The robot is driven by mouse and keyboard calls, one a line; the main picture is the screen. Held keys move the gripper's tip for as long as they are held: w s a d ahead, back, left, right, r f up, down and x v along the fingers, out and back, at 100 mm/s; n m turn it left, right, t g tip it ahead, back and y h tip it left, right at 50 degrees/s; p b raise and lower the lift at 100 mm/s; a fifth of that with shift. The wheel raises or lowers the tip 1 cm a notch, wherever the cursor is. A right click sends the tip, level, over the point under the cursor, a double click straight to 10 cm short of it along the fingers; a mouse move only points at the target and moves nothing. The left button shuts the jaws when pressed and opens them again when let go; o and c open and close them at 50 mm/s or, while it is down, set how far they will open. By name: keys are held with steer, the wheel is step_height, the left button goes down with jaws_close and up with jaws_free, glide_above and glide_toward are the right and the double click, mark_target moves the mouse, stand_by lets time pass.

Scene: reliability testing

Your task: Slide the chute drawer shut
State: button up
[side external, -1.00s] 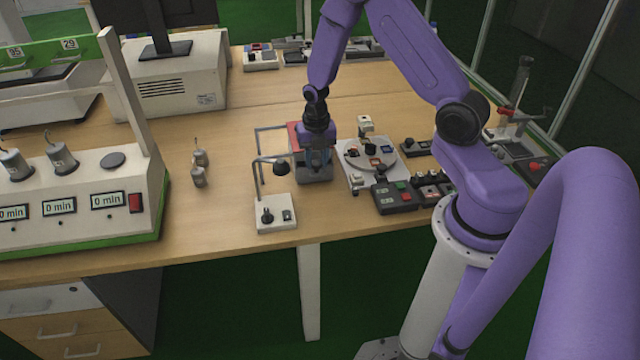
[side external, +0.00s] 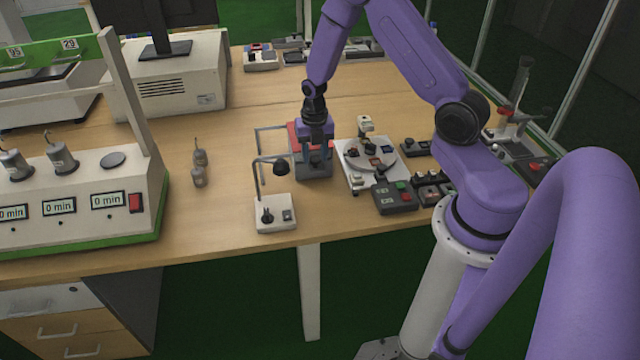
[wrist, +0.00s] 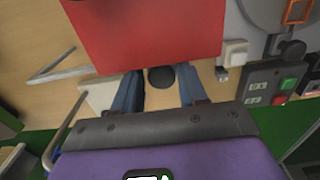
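A grey box with a red top (side external: 294,136) stands on the table beside the turntable unit; I take it to be the chute unit. Its red top (wrist: 145,30) fills the upper middle of the wrist view. I cannot tell how far its drawer is out. My gripper (wrist: 160,74) has its two blue fingers apart, at the near edge of the red top. A round black piece (wrist: 161,78) shows between them; I cannot tell whether it is gripped or only lies below. In the side view my gripper (side external: 316,152) is over the box, its fingertips unclear.
A small lamp on a white base (side external: 276,214) stands close at the left front of the box. The turntable unit (side external: 350,180) and a button box (side external: 394,199) are close on the right.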

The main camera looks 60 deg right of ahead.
stand_by(0.3)
steer(key=shift+s+r, duration=0.1)
steer(key=shift+r, duration=2.4)
